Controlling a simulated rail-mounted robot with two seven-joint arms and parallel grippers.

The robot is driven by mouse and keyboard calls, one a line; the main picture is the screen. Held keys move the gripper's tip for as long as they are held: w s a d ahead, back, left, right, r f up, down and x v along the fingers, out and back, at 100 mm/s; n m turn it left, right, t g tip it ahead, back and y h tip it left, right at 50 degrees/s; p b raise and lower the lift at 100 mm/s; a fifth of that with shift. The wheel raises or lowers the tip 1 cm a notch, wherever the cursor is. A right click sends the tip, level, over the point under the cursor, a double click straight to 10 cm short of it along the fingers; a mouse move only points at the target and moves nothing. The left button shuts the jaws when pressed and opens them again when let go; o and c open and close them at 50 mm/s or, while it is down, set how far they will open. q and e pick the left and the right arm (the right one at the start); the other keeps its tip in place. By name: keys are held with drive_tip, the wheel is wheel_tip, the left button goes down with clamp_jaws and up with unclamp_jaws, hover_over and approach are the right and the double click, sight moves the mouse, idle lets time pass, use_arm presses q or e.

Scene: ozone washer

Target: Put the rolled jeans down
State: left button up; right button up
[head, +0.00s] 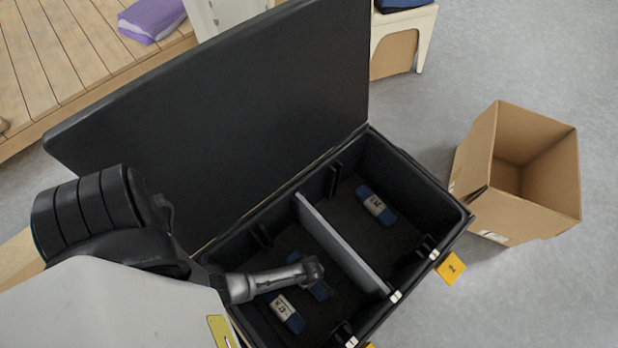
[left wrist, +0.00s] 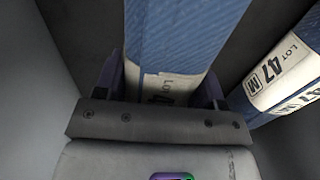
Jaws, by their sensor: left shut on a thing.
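My left gripper (head: 314,274) is down inside the near left compartment of the black case. It is shut on a blue rolled pair of jeans, mostly hidden by the gripper in the head view (head: 321,291); the left wrist view shows this roll (left wrist: 182,38) upright in the picture between the fingers, its label partly covered. A second roll (head: 286,313) lies in the same compartment; it shows at the right of the left wrist view with a "LOT 47 M" label (left wrist: 283,76). Whether the held roll touches the floor, I cannot tell. My right gripper is not in view.
The case (head: 455,225) has a raised lid (head: 250,100) behind it. A grey divider (head: 340,245) separates the compartments; the far right one holds another roll (head: 376,205). An open cardboard box (head: 545,205) and a yellow tag (head: 451,267) are at right.

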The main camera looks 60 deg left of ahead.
use_arm(q)
drive_tip(key=shift+f, duration=0.4)
drive_tip(key=o, duration=1.2)
drive_tip(key=shift+c, duration=0.2)
wheel_tip(320, 180, up, 11)
drive_tip(key=p, duration=0.7)
drive_tip(key=shift+r+p, duration=0.5)
drive_tip(key=shift+r, duration=0.1)
drive_tip(key=s+a+r+m+t, duration=0.1)
drive_tip(key=a+r+m, duration=0.2)
drive_tip(key=r+m, duration=0.8)
drive_tip(key=s+a+r+m+t, duration=0.1)
drive_tip(key=a+r+m+t, duration=0.1)
drive_tip(key=r+m, duration=0.9)
drive_tip(key=shift+a+r+t, duration=0.3)
drive_tip(key=shift+a+r, duration=0.5)
drive_tip(key=shift+r, duration=3.25)
